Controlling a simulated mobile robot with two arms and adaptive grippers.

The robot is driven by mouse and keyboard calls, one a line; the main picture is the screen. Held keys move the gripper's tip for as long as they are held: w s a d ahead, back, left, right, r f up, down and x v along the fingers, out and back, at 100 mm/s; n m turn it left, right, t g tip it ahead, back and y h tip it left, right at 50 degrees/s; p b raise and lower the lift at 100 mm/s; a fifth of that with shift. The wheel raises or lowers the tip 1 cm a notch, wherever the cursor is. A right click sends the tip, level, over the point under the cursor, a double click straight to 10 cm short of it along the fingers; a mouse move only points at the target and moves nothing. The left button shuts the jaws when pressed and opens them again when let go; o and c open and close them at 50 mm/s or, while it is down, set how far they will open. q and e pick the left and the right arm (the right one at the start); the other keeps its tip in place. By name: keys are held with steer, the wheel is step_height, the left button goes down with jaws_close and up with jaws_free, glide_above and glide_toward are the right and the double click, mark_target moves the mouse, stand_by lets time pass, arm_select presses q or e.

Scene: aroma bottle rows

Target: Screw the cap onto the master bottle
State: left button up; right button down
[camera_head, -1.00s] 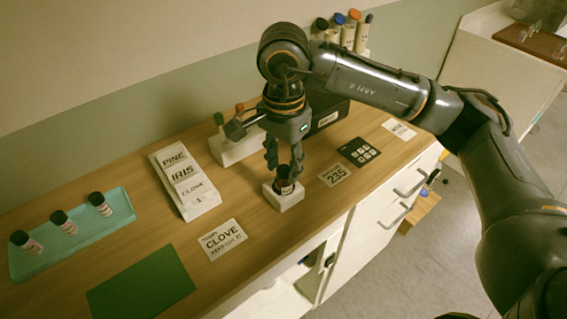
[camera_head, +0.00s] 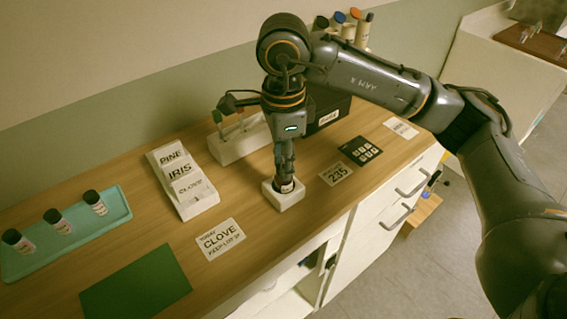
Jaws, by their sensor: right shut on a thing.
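The master bottle (camera_head: 287,187), small with a pale label, stands upright in a white block holder (camera_head: 284,200) near the counter's front edge. My right gripper (camera_head: 285,177) points straight down over it, with its fingers shut around the dark cap at the bottle's top. The fingers hide most of the cap, so I cannot tell how tightly it sits on the neck. My left gripper is not in view.
A teal tray (camera_head: 105,223) with dark-capped bottles (camera_head: 57,221) and a green mat (camera_head: 135,284) lie at left. A sign stand (camera_head: 196,208), CLOVE card (camera_head: 221,239), white rack (camera_head: 236,146), 235 card (camera_head: 336,175) and dark keypad (camera_head: 360,151) surround the holder.

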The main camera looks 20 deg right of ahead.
steer(key=m+b, duration=0.1)
steer(key=m, duration=0.4)
steer(key=shift+f+m, duration=0.1)
steer(key=shift+m, duration=0.3)
steer(key=m, duration=0.5)
steer(key=shift+m+b, duration=0.3)
steer(key=shift+b, duration=0.05)
steer(key=c, duration=1.2)
jaws_free()
